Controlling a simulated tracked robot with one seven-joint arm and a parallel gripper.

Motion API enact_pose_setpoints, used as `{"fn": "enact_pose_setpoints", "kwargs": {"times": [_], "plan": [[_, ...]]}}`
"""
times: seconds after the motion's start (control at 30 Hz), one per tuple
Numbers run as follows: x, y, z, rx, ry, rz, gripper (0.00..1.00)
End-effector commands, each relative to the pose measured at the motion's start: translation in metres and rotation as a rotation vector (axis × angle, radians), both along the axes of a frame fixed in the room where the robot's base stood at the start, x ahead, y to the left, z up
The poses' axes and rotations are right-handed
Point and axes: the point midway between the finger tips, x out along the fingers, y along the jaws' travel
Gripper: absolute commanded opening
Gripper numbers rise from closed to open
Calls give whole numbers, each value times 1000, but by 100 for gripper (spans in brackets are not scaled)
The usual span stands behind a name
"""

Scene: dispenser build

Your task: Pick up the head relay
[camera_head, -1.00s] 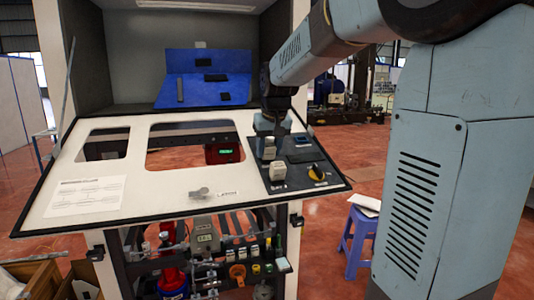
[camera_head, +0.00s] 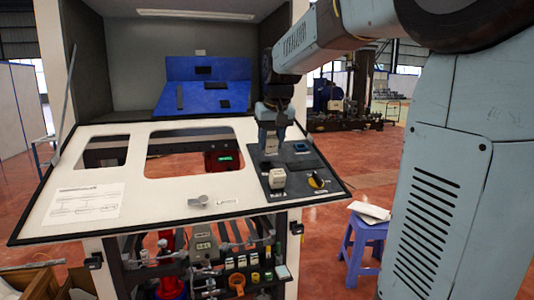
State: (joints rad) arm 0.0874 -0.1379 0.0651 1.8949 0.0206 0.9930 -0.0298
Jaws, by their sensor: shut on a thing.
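The head relay, a small pale block (camera_head: 271,144), is between the fingers of my gripper (camera_head: 272,135). My gripper points down and is shut on it, over the back left part of the dark panel (camera_head: 300,167). The relay appears slightly above the panel surface, though any small gap is hard to see. The fingers hide part of its sides. A second, similar pale block (camera_head: 277,180) stands on the same panel, nearer the front and apart from my gripper.
The dark panel also carries a yellow-marked knob (camera_head: 317,181) and a blue-edged socket (camera_head: 301,148). The white sloping board (camera_head: 130,150) has two cutouts and a grey latch (camera_head: 199,201). A blue stool (camera_head: 363,245) stands at right.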

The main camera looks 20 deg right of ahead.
Motion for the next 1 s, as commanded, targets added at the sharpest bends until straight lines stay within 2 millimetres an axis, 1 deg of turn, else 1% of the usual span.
{"fn": "enact_pose_setpoints", "kwargs": {"times": [0.03, 0.2, 0.3, 0.5, 0.7, 0.8, 1.0], "plan": [[-9, -1, 13, -1, -8, 0, 6], [-40, -5, 48, -1, -7, 0, 6], [-61, -8, 55, -1, -5, -1, 6], [-96, -13, 70, 0, -4, 0, 6], [-117, -16, 79, 0, -2, 0, 6], [-121, -16, 81, 0, -2, 0, 6], [-124, -17, 82, 0, -1, 0, 6]]}}
